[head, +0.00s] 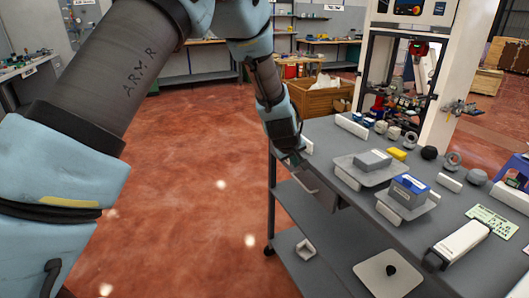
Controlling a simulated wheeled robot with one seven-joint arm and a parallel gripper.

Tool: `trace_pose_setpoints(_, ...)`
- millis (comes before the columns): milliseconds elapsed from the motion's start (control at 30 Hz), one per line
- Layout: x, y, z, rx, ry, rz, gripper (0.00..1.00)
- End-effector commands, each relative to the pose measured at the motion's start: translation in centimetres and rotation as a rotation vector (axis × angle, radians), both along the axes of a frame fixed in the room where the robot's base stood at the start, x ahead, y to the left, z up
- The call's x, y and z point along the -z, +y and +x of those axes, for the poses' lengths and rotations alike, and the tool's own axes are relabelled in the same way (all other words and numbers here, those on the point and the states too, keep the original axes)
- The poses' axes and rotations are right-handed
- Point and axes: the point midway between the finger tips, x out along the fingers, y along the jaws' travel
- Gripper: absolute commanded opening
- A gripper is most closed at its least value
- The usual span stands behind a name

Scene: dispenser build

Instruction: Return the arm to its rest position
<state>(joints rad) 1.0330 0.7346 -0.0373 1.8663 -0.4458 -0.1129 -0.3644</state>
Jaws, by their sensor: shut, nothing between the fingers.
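My arm (120,75) fills the left and upper left of the head view, bent over and pointing down toward the left edge of a grey cart. My gripper (293,160) is at the arm's lower end, beside the cart's left edge. It is small and dark here, and its fingers are partly hidden. It looks shut and holds nothing visible. I cannot tell whether it touches the cart.
The grey cart (335,205) carries a blue-and-grey box (410,188), a yellow block (398,154), a white device (462,240) and several small parts. A wooden crate (312,98) and a tall dispenser cabinet (415,12) stand behind. Red floor (190,190) left of the cart is clear.

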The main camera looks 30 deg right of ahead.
Motion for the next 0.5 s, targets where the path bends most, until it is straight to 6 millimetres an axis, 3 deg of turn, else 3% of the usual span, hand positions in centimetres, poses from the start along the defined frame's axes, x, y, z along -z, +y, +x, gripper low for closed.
trace_pose_setpoints(167, 0.0, 0.2, 0.1, -0.002, 0.0, 0.001, 0.0)
trace_pose_setpoints(267, -0.4, 1.3, 1.0, -0.008, 0.0, 0.012, 0.0)
trace_pose_setpoints(367, -1.5, 4.7, 3.1, -0.021, -0.002, 0.043, 0.0)
trace_pose_setpoints(467, -3.0, 10.4, 5.8, -0.041, 0.002, 0.097, 0.0)
trace_pose_setpoints(500, -3.6, 13.2, 6.7, -0.05, 0.006, 0.122, 0.0)
